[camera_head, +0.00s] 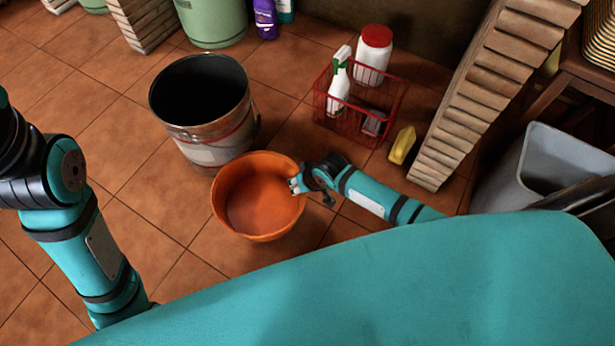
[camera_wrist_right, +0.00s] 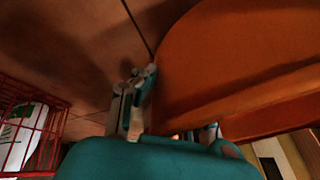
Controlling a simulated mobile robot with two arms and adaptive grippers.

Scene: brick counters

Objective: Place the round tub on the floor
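The round tub (camera_head: 232,190) is a wide orange bowl-like tub, upright, just in front of the metal bucket. In the right wrist view its orange wall (camera_wrist_right: 215,55) fills the upper right. My right gripper (camera_head: 311,191) is at the tub's right rim. One finger reaches over the rim and the other is outside. In the wrist view the fingers (camera_wrist_right: 178,108) stand apart with orange wall between them; the gripper looks open. I cannot tell whether the tub's base touches the floor (camera_head: 165,195). My left arm is at the left edge; its gripper is out of view.
A metal bucket (camera_head: 212,150) stands close behind the tub. A red wire basket (camera_head: 345,125) with a spray bottle and a red-lidded jar is to the right, with a yellow bottle (camera_head: 402,145) beside it. Brick supports and a grey bin (camera_head: 500,185) are farther right. Floor left of the tub is clear.

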